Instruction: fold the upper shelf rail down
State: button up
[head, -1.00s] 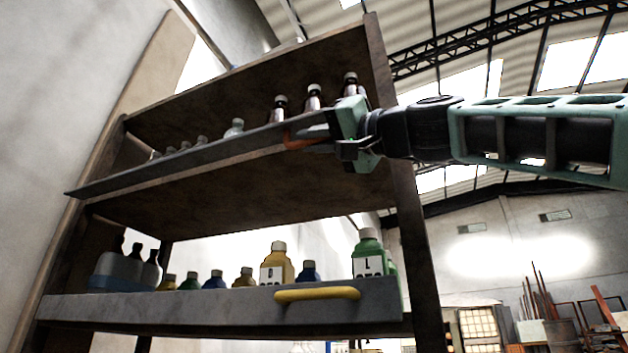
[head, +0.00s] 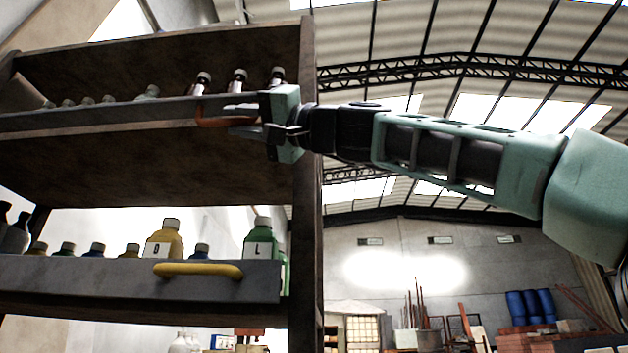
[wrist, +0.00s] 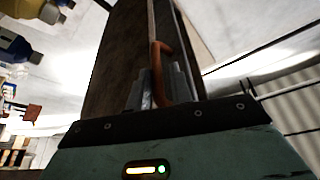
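The upper shelf rail (head: 105,115) is a long grey bar along the front of the upper shelf, with small bottles showing above its top edge. Its orange-red bent handle (head: 207,120) is near its right end. My gripper (head: 240,117) reaches in from the right, its grey fingers at this handle. In the wrist view, the handle (wrist: 164,58) runs between the two fingers (wrist: 163,88), which lie close against its sides. The fingers partly hide the handle, and the rail's left end is out of the head view.
The lower shelf has its own grey rail (head: 120,275) with a yellow handle (head: 198,270). Behind it stand a yellow bottle (head: 165,240), a green bottle (head: 261,238) and several smaller ones. A dark post (head: 307,200) bounds the rack on the right. Open hall lies beyond.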

jog(key=b+v, duration=0.8)
jog(key=v, duration=0.6)
jog(key=shift+b, duration=0.4)
jog(key=shift+d, duration=0.2)
